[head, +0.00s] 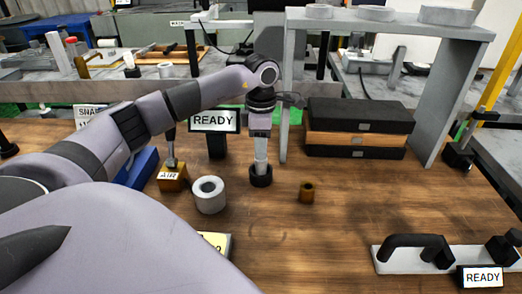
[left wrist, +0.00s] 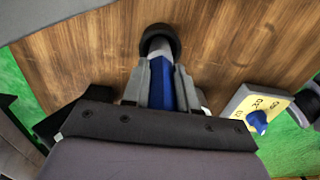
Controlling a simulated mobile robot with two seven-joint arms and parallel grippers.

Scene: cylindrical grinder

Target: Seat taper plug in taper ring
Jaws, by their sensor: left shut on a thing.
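My left gripper (head: 260,155) points straight down over the wooden table and is shut on the taper plug (head: 261,168). In the left wrist view, the plug's blue handle (left wrist: 160,88) lies between the fingers (left wrist: 160,75), and its light grey end (left wrist: 158,46) points away from me. A black ring (head: 261,180), which I take as the taper ring, is at the plug's lower end. It also shows in the left wrist view (left wrist: 160,32) around that end. How deep the plug sits in it is hidden. My right gripper does not show.
A grey hollow cylinder (head: 210,200) stands left of the black ring, and a small brass ring (head: 307,192) right of it. A brass block (head: 172,180) is farther left. Stacked boxes (head: 358,130) and a READY sign (head: 214,121) stand behind.

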